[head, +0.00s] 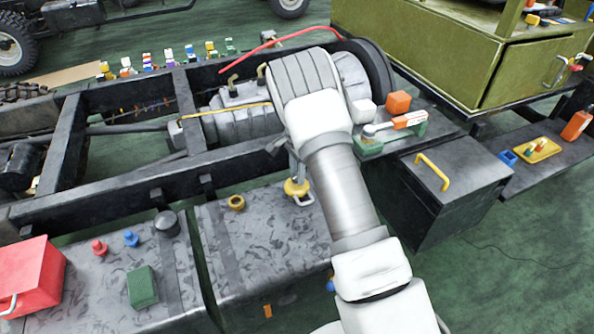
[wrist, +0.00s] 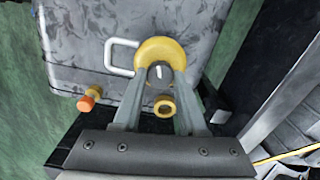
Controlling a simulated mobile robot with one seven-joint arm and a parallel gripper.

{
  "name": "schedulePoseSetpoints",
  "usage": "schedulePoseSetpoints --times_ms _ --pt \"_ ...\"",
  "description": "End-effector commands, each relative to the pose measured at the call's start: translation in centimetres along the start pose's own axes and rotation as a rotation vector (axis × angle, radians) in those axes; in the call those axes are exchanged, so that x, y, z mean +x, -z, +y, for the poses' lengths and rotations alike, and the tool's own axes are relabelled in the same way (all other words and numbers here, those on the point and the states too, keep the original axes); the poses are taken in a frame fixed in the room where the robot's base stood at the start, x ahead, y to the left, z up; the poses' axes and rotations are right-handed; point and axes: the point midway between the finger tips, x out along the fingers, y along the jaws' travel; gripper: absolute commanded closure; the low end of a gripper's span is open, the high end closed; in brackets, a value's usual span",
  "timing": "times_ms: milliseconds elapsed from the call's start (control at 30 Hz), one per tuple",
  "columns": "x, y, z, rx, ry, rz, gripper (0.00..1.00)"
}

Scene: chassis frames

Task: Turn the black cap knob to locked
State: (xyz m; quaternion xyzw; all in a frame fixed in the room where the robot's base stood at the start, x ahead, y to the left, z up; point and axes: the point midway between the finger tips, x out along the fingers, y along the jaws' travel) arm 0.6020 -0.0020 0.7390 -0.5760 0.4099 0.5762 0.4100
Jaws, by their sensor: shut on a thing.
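The black cap knob (wrist: 158,72) is a dark round knob with a white line on it, on a yellow round base (wrist: 160,50). My gripper (wrist: 159,77) is shut on it, one finger on each side. In the wrist view the white line runs roughly up and down; I see no readable lock marking. In the head view, the yellow base (head: 296,189) sits on the grey mottled tank (head: 255,245), under my gripper (head: 295,168); the knob is mostly hidden there. A white loop handle (wrist: 121,57) is beside the base.
A yellow ring (head: 236,203) stands on the same tank. The left tank holds another black cap (head: 167,223), red and blue knobs, a green block (head: 142,287) and a red box (head: 30,275). A black box (head: 450,190) with a yellow handle stands to the right of my arm.

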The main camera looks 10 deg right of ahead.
Motion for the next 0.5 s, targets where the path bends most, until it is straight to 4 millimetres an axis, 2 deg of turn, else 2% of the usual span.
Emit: schedulePoseSetpoints --times_ms 200,500 --pt "-0.15 0.01 -0.02 0.172 0.001 0.001 1.00" --pt "-0.08 0.02 -0.01 0.324 0.001 0.001 1.00"
